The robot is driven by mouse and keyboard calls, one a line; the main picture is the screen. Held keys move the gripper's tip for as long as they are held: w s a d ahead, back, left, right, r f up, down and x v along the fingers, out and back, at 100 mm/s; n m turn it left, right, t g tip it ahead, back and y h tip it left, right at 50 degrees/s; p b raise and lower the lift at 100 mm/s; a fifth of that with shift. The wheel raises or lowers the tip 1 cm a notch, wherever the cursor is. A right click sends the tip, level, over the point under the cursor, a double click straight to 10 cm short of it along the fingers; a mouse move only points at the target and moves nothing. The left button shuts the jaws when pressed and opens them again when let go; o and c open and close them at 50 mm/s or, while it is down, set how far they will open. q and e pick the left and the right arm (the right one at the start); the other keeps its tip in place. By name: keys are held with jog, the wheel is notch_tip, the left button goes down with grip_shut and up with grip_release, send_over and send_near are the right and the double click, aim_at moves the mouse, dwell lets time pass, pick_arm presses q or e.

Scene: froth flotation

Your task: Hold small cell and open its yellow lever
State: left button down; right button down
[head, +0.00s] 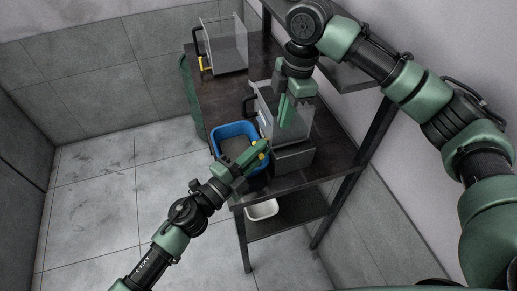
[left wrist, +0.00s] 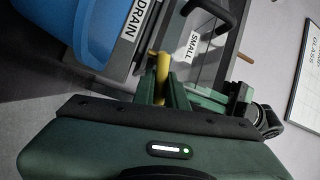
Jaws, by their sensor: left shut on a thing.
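The small cell (head: 297,124) is a clear-walled box on a grey base, standing on the dark bench. Its label "SMALL" (left wrist: 187,46) shows in the left wrist view. The yellow lever (left wrist: 163,70) is at its front; a bit of the lever (head: 262,156) shows in the head view. My left gripper (head: 258,154) is shut on the lever; in the left wrist view the lever stands between its green fingers (left wrist: 163,88). My right gripper (head: 286,112) points down at the small cell from above. Its fingertips overlap the clear walls, so its grip is unclear.
A blue tub (head: 218,131) stands beside the small cell, close to my left gripper. A larger clear cell (head: 228,48) with a yellow lever is at the bench's far end. A white container (head: 262,210) sits on the lower shelf. The floor left of the bench is clear.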

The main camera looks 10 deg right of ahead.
pick_arm(q)
jog(key=shift+s+f, duration=0.1)
dwell(0.3)
jog(key=c, duration=1.4)
grip_release()
jog(key=shift+c, duration=0.2)
jog(key=shift+a, duration=0.1)
jog(key=v, duration=1.1)
jog(key=shift+s+a, duration=0.25)
jog(key=shift+s, duration=0.05)
jog(key=shift+f, duration=0.1)
